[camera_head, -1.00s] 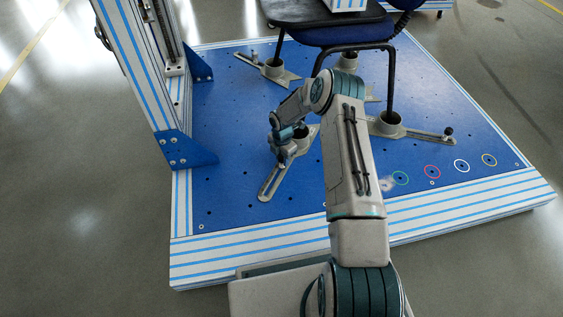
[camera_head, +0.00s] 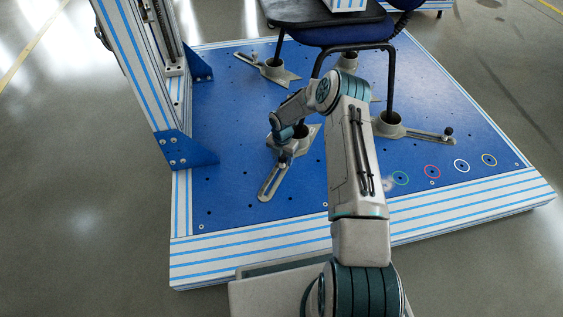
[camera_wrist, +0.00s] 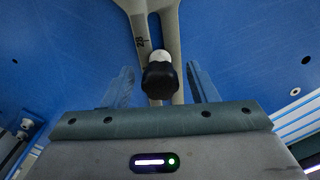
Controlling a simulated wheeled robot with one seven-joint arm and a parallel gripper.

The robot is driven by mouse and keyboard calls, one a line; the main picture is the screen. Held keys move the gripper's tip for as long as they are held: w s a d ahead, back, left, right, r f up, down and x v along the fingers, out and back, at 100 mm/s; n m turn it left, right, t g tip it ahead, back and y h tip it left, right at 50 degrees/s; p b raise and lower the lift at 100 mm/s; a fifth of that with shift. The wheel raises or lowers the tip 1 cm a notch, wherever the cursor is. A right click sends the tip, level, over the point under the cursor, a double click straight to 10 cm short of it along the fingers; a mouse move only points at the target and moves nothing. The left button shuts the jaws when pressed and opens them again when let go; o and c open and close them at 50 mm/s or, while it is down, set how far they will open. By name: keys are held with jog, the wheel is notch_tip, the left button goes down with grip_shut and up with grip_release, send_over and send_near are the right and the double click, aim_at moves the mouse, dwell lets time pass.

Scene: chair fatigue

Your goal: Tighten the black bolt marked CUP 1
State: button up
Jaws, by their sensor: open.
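A black bolt knob (camera_wrist: 160,80) with a pale part above it stands at the slotted grey foot bracket (camera_wrist: 140,30) in the wrist view. Its CUP 1 mark is not legible. My gripper (camera_wrist: 162,85) is open, its two fingers apart on the left and right of the knob, with gaps on both sides. In the head view my gripper (camera_head: 284,152) is small and partly hidden by my arm, over the front-left bracket (camera_head: 268,186). This bracket holds a cup around a chair leg.
The chair (camera_head: 340,33) stands with its legs in cups on the blue platform (camera_head: 235,150). Another slotted bracket with a bolt (camera_head: 448,132) lies to the right. A striped upright frame (camera_head: 140,70) rises at left. Coloured rings (camera_head: 432,171) mark the front right.

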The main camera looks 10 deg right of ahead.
jog(key=shift+n, duration=2)
jog(key=shift+n, duration=2)
jog(key=n, duration=0.4)
